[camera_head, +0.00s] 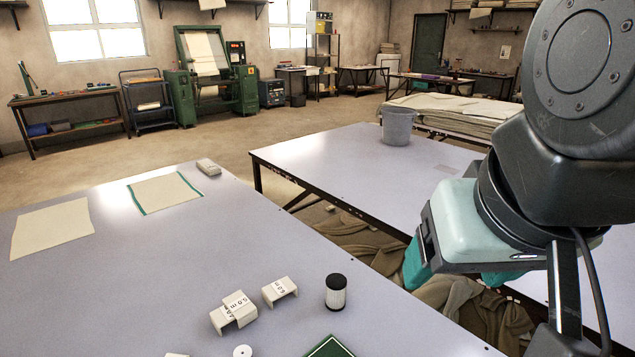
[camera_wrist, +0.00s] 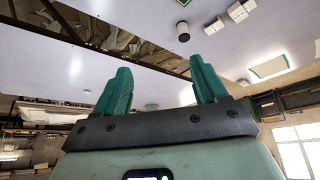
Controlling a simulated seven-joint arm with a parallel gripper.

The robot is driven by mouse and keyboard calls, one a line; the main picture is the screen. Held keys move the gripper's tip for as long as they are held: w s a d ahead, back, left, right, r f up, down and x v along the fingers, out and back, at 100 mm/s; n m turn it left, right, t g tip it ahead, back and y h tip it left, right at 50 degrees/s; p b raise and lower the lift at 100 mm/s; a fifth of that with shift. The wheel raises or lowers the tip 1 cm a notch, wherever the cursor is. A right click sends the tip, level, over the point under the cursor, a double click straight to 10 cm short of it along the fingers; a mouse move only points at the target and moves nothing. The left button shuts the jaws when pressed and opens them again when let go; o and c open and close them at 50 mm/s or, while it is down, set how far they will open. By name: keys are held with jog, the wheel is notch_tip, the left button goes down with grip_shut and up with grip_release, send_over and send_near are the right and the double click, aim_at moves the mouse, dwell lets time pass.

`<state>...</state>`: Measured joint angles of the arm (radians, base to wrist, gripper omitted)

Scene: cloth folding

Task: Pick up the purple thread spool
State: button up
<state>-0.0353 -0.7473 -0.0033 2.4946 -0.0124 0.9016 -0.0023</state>
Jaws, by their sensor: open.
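I cannot make out a clearly purple spool in either view. A dark-capped cylinder with a pale ribbed side (camera_head: 336,293) stands upright on the near table; it also shows in the wrist view (camera_wrist: 183,33). A small white round piece (camera_head: 242,351) lies at the lower edge of the head view, partly cut off. My gripper (camera_head: 458,276) is to the right of the near table, over the gap between the two tables. Its teal fingers are apart in the wrist view (camera_wrist: 160,68), with nothing held between them.
Pale marked blocks (camera_head: 234,311) (camera_head: 280,290) lie left of the cylinder. A dark green-bordered piece (camera_head: 330,347) is at the lower edge. Two cloth pieces (camera_head: 52,228) (camera_head: 165,192) lie farther left. A grey bucket (camera_head: 397,126) stands on the second table (camera_head: 345,150).

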jog(key=w+a+f+g+y, duration=0.2)
jog(key=a+f+g+y, duration=0.1)
jog(key=a+f+g, duration=0.4)
jog(key=m+t+y, duration=1.2)
jog(key=m, duration=1.3)
send_over(238, 348)
jog(key=v, duration=0.3)
notch_tip(238, 348, down, 27)
jog(key=shift+f, duration=0.2)
jog(key=shift+m, duration=0.3)
notch_tip(238, 348, down, 7)
jog(key=shift+s+r, duration=0.1)
jog(key=shift+r, duration=0.05)
jog(key=shift+f+x, duration=0.25)
jog(key=shift+x, duration=0.8)
jog(key=shift+w+a, duration=0.3)
jog(key=shift+a, duration=0.1)
